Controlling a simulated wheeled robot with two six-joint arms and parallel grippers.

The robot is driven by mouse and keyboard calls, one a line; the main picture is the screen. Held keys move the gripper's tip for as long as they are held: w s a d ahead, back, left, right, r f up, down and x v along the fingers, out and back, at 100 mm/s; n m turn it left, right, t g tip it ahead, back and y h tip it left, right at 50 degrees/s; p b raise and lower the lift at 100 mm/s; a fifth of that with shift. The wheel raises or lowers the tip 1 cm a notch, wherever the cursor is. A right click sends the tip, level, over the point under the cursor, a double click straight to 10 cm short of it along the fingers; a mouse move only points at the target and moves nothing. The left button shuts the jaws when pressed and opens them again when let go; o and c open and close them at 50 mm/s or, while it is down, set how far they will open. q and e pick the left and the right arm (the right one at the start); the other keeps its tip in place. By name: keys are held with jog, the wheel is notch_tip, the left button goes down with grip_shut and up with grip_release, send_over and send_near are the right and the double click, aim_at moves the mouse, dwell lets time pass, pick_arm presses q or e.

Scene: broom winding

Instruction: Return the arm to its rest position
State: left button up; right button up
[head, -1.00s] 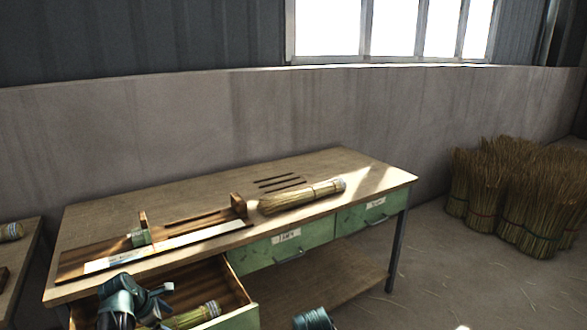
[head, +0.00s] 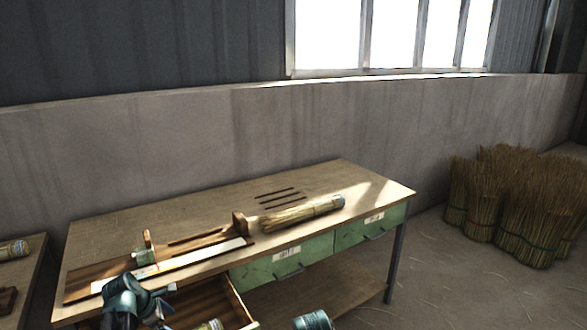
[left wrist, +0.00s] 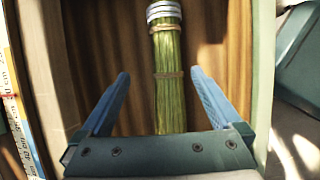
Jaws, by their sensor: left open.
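My left gripper (head: 163,307) is open and empty above the pulled-out drawer (head: 236,306) of the workbench. In the left wrist view its two blue fingers (left wrist: 160,74) stand apart, one on each side of a green straw bundle (left wrist: 168,70) as seen from above. The bundle has a white-banded end and tan ties and lies in the drawer. Its end also shows at the bottom of the head view (head: 211,326). No contact between fingers and bundle is visible. A teal part of my right arm (head: 313,320) shows at the bottom; its gripper is out of view.
On the workbench (head: 345,177) lie a tied straw bundle (head: 303,212) and a wooden jig (head: 240,224) with a pale ruler strip (head: 190,263). A side table (head: 30,262) stands at left. Straw sheaves (head: 515,205) stand on the floor at right.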

pick_arm(q)
jog(key=p+v, duration=0.1)
jog(key=v, duration=0.1)
jog(key=shift+w+a+r+p, duration=0.15)
jog(key=shift+r+p, duration=0.2)
jog(key=shift+r, duration=0.05)
pick_arm(e)
notch_tip(320, 180, up, 3)
jog(key=shift+f, duration=0.15)
